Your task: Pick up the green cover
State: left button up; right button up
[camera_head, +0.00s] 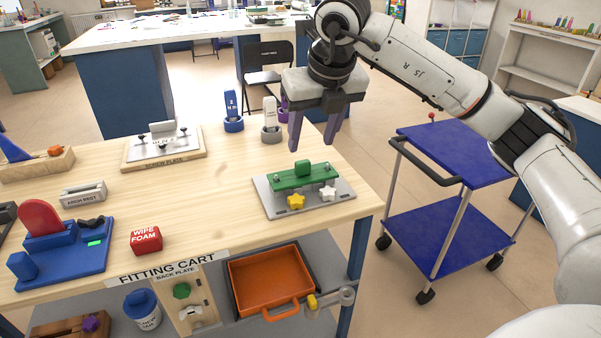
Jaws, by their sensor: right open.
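The green cover (304,176) is a flat green plate with a raised block on top. It lies on a grey metal base plate (333,205) at the right end of the wooden table. A yellow star knob (296,202) and a white star knob (328,193) stand in front of it on the plate. My right gripper (312,146) is open and empty, fingers pointing down, above and just behind the cover, apart from it. My left gripper is not in view.
On the wooden table (220,200) are a screw plate (163,157), a red wipe foam block (146,240), a blue fixture (60,262), and blue and grey holders (233,123) behind. A blue cart (447,240) stands at the right. An orange drawer (268,285) sits below the tabletop.

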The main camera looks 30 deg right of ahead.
aim_at(304, 162)
jog(key=x, duration=0.8)
jog(key=shift+w+a+f, duration=0.15)
jog(key=shift+w, duration=0.05)
jog(key=c, duration=1.1)
jog(key=shift+r+p, duration=0.35)
jog(key=shift+r, duration=4.75)
jog(key=shift+c, duration=0.2)
